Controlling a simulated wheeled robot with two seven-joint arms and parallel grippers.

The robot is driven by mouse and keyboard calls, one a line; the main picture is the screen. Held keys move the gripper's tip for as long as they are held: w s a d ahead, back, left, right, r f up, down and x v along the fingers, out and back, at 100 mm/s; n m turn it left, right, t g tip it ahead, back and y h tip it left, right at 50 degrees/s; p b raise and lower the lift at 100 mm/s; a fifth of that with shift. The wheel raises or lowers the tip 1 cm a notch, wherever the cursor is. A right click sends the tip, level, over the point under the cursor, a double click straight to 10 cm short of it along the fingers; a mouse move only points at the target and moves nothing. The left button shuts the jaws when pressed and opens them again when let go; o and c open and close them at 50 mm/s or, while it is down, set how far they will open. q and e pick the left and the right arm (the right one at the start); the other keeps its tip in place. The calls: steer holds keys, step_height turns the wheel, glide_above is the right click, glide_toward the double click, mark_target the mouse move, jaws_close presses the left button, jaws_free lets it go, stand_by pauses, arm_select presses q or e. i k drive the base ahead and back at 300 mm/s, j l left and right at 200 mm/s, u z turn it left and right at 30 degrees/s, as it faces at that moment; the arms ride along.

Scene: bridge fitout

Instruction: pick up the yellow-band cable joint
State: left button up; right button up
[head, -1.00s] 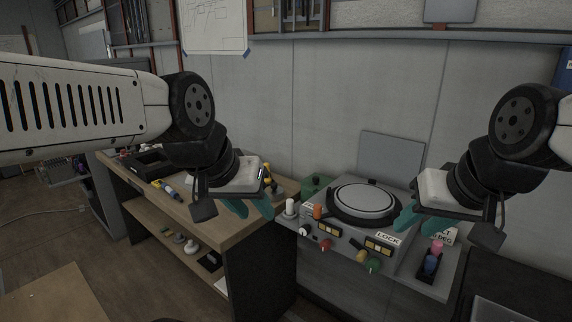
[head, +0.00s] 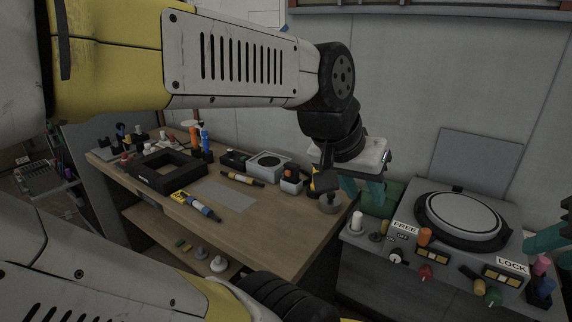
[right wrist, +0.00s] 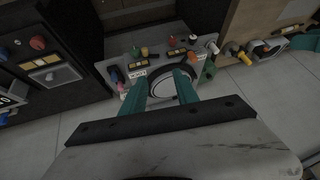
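The yellow-band cable joint (head: 242,178) appears to be the dark rod with a yellowish band. It lies on the wooden bench top behind a grey mat, left of a grey box with a round top. My left gripper (head: 363,193) hangs above the bench's right end, to the right of the joint and apart from it. Its teal fingers are spread with nothing seen between them. My right gripper (right wrist: 162,84) is open and empty in the right wrist view, above the round-plate console; only its teal fingers show at the head view's right edge.
A blue-banded rod (head: 205,210) lies beside a yellow item near the bench's front edge. A black open tray (head: 165,178) and upright orange and blue items stand to the left. The grey mat (head: 228,196) is bare. The console (head: 400,245) with knobs stands right of the bench.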

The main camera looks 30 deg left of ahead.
mark_target(249, 181)
steer(key=j+z, duration=0.15)
steer(key=j, duration=0.9)
steer(key=j+z, duration=0.15)
steer(key=j, duration=0.9)
steer(key=k+j+z, duration=0.1)
steer(key=j, duration=1.55)
steer(key=k+j, duration=0.1)
steer(key=j, duration=0.5)
